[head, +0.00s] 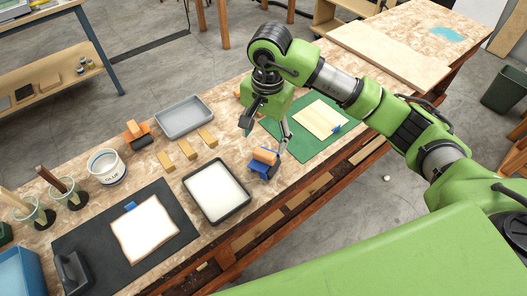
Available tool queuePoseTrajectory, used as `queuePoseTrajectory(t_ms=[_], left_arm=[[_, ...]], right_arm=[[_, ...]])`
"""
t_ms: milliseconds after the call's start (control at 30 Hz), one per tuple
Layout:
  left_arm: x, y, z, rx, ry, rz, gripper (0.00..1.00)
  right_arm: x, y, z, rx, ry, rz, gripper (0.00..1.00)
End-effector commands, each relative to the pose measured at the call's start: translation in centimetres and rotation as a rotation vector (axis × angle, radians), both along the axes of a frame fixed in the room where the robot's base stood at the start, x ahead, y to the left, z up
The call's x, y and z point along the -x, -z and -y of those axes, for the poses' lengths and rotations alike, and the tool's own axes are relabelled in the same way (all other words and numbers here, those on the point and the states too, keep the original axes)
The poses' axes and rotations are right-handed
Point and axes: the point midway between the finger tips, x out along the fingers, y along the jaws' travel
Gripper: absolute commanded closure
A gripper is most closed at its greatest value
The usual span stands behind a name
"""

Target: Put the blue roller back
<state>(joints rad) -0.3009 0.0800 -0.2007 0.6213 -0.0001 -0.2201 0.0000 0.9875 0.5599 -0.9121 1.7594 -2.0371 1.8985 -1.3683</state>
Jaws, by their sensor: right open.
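The blue roller (260,170), with a wooden-orange handle, is on the wooden workbench between the black-rimmed tray and the green mat. My right gripper (266,139) is open just above and behind it, pointing down. One finger is near the right end of the roller's handle; I cannot tell if they touch. A second roller (138,138), orange and black, stands further left on the bench. My left gripper is not in view.
A black-rimmed tray of white (247,196), grey tray (184,131), several wooden blocks (187,149) and glue pot (105,167) stand left of the roller. A green mat (293,148) with pale boards lies right. A black mat (90,238) with a white sheet lies front left.

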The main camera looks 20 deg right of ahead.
Motion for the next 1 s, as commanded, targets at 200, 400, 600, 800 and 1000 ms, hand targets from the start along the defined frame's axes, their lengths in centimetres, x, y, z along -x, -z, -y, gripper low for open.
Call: queuePoseTrajectory(t_ms=[200,400,600,800,1000], left_arm=[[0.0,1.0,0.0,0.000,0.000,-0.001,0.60],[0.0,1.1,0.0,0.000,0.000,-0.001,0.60],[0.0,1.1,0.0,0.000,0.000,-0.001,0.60],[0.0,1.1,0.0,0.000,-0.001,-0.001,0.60],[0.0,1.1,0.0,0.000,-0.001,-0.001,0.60]], right_arm=[[0.1,-3.1,0.1,0.000,0.000,0.001,0.37],[0.2,-4.1,0.1,-0.001,0.000,-0.001,0.37],[0.2,-4.1,0.1,-0.001,0.000,-0.001,0.37],[0.2,-4.1,0.1,-0.001,0.000,-0.001,0.37],[0.2,-4.1,0.1,-0.001,0.000,-0.001,0.37]])
